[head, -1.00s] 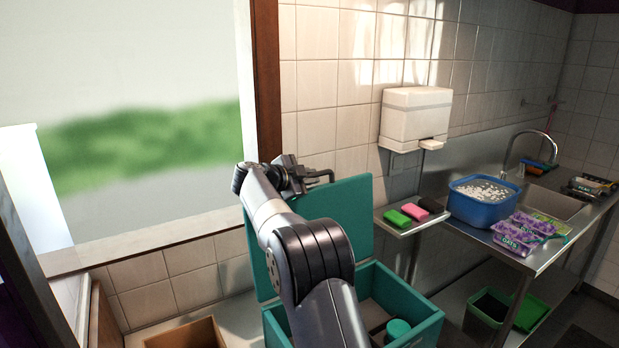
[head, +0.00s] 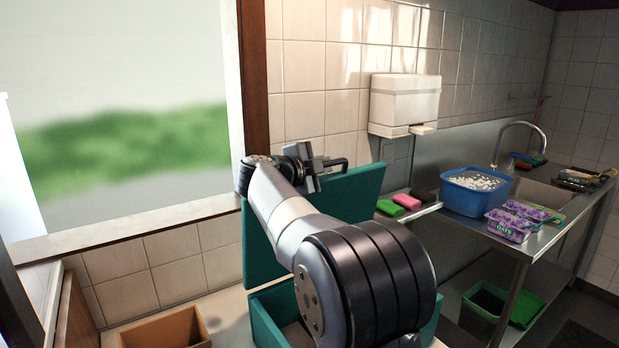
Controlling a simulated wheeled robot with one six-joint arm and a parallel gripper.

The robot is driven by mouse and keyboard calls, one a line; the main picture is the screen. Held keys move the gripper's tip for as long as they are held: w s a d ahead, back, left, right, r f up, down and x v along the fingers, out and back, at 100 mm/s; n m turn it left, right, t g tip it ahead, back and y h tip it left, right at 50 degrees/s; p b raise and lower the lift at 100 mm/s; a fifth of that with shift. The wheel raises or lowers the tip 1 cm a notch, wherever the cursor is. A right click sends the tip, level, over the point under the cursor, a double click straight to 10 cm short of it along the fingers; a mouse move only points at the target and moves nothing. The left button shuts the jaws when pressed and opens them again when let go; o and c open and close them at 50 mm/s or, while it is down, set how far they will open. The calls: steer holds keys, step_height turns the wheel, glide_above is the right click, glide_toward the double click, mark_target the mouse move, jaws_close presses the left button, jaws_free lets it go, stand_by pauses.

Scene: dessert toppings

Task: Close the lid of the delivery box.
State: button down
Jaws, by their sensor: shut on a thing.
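The teal delivery box (head: 268,318) stands at the bottom middle, largely hidden behind my arm. Its teal lid (head: 262,245) is open and stands up at the back of the box, facing me. A dark handle (head: 343,163) shows at the lid's top edge. My gripper (head: 318,172) is at that top edge, shut on the handle. The exact grip of the fingers is small and partly hidden by my wrist. My arm covers the middle of the lid and most of the box's opening.
A steel counter (head: 480,225) on the right holds a blue tub (head: 477,198) and purple oats packs (head: 510,224). A green and a pink block lie beside the lid. A white dispenser (head: 404,103) hangs on the tiled wall.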

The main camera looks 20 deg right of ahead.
steer(key=s+d+f+m+t+h+b, duration=0.15)
steer(key=s+f+m+b, duration=0.35)
steer(key=s+f+b, duration=0.65)
steer(key=s+d+f+m+t+h+b, duration=0.1)
steer(key=s+d+f+m+h+b, duration=0.3)
steer(key=s+b, duration=1.1)
step_height(320, 180, down, 12)
steer(key=m+y+b, duration=0.2)
steer(key=b, duration=0.9)
steer(key=shift+a+r+g, duration=0.15)
steer(key=shift+r+g, duration=0.05)
steer(key=shift+g, duration=0.15)
steer(key=c, duration=1.7)
jaws_free()
steer(key=shift+s+a, duration=0.1)
